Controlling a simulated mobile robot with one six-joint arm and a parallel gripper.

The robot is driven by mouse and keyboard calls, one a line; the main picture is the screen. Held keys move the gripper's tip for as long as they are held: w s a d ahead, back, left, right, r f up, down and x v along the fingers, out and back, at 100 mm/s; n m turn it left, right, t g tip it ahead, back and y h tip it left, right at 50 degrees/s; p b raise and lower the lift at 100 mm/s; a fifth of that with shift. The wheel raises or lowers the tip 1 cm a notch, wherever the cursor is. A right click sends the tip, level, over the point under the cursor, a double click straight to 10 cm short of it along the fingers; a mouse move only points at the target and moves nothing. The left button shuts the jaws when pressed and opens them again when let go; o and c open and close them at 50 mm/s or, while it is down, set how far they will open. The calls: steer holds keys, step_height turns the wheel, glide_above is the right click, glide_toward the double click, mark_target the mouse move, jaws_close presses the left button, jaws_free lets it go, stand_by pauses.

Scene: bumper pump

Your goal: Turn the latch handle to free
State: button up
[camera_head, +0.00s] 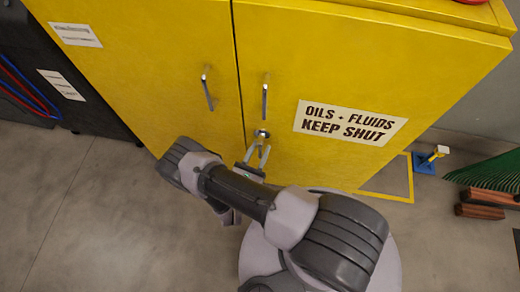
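A yellow two-door cabinet (160,70) fills the upper middle of the head view, with both doors closed. A small metal latch handle (262,133) sits on the right door, close to the seam and below that door's bar pull (265,98). The latch is small, and its exact angle is hard to tell. My gripper (259,150) is just below the latch in the picture, with its fingers pointing up toward it. The two fingers stand apart with nothing seen between them. Whether a fingertip touches the latch cannot be told.
Another bar pull (208,92) is on the left door. A sign (350,122) reads "OILS + FLUIDS KEEP SHUT". A black unit with hoses (35,95) stands left. A blue-based item (428,162), a green broom head (490,172) and reddish blocks (483,205) lie right. Floor at lower left is clear.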

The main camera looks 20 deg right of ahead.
steer(key=shift+w+d, duration=0.15)
steer(key=shift+w, duration=0.05)
steer(key=shift+c, duration=0.3)
jaws_close()
stand_by(1.1)
